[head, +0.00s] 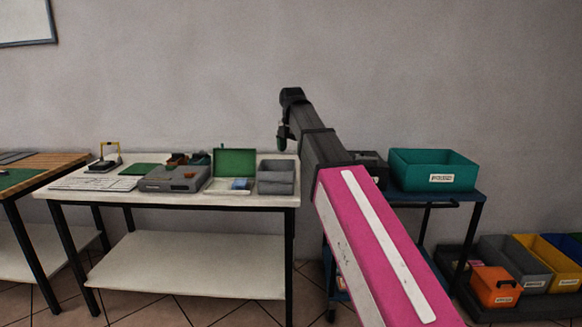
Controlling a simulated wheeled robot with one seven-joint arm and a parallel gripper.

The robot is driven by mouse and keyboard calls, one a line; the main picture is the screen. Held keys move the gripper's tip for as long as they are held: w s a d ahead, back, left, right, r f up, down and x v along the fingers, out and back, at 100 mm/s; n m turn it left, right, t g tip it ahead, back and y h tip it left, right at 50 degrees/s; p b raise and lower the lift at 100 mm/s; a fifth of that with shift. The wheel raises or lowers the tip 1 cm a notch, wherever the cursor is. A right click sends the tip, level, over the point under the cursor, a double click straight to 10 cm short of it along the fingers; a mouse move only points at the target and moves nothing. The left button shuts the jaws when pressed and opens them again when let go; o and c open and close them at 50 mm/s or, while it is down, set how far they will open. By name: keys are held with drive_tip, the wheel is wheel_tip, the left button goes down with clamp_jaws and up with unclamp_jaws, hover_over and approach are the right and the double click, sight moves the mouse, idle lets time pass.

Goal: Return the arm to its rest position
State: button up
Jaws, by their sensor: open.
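My arm, with a pink upper link (370,245) and a dark forearm (323,153), reaches up and away from the lower right of the head view. My gripper (283,140) hangs at the far end of the arm, in front of the wall and above the right back part of the white table (125,198). It is open and small in the view, and its fingers are hard to make out. It is apart from the things on the table. The arm hides part of the blue cart behind it.
On the table are a grey device (174,180), an open green-lidded box (233,170), a grey bin (276,178), a keyboard (94,184) and a small yellow-framed stand (105,158). The blue cart (440,197) carries a teal bin (433,170). Several coloured bins, one orange (496,287), stand at right.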

drive_tip(key=s+d+f+m, duration=0.2)
drive_tip(key=d+f+m, duration=0.15)
drive_tip(key=f, duration=0.45)
drive_tip(key=s+d+f+m, duration=0.1)
drive_tip(key=d+f+m, duration=0.3)
drive_tip(key=f, duration=0.5)
drive_tip(key=s+d+f+m, duration=0.2)
drive_tip(key=f+m, duration=0.3)
drive_tip(key=f, duration=0.3)
drive_tip(key=s+d+f+m, duration=0.4)
drive_tip(key=s+f+m, duration=0.3)
drive_tip(key=f, duration=0.3)
drive_tip(key=s+d+f+m, duration=0.5)
drive_tip(key=s+f+m, duration=0.1)
drive_tip(key=f, duration=0.4)
drive_tip(key=shift+s+m, duration=0.35)
drive_tip(key=shift+m, duration=0.1)
drive_tip(key=shift+d, duration=0.1)
